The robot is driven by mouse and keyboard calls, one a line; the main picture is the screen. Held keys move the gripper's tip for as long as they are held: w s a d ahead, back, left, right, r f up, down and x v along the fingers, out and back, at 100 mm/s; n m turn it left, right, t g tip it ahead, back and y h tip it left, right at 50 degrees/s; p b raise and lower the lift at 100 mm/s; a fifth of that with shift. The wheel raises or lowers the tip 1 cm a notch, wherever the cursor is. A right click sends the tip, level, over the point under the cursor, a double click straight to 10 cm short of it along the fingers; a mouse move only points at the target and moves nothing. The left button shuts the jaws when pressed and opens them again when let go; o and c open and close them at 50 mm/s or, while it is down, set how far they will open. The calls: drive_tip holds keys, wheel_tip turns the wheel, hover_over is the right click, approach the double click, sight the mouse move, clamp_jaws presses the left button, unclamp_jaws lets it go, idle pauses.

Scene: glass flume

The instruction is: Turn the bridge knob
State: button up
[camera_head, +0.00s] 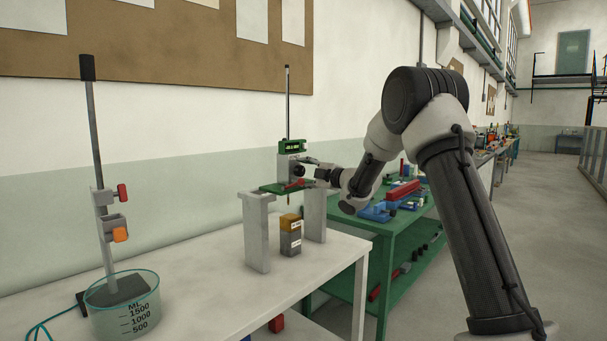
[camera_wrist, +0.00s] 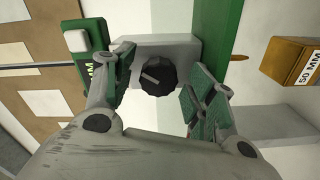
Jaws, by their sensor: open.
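The bridge knob (camera_wrist: 156,75) is a black ribbed knob with a light pointer line, on a grey block (camera_wrist: 187,48) in the wrist view. In the head view it shows as a small dark spot (camera_head: 299,170) on the gauge over the green bridge (camera_head: 272,188), which rests across two grey pillars. My gripper (camera_wrist: 158,88) is open, its green-padded fingers on either side of the knob, with visible gaps. In the head view my gripper (camera_head: 316,172) is small at the bridge, and its fingertips are hard to make out.
A yellow-topped block (camera_head: 290,221) stands between the pillars (camera_head: 257,235). A beaker (camera_head: 123,303) and a clamp stand (camera_head: 97,170) are at the left of the white table. A green bench (camera_head: 400,222) with tools is at the right. The table's front middle is clear.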

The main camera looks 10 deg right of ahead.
drive_tip(key=v, duration=1.2)
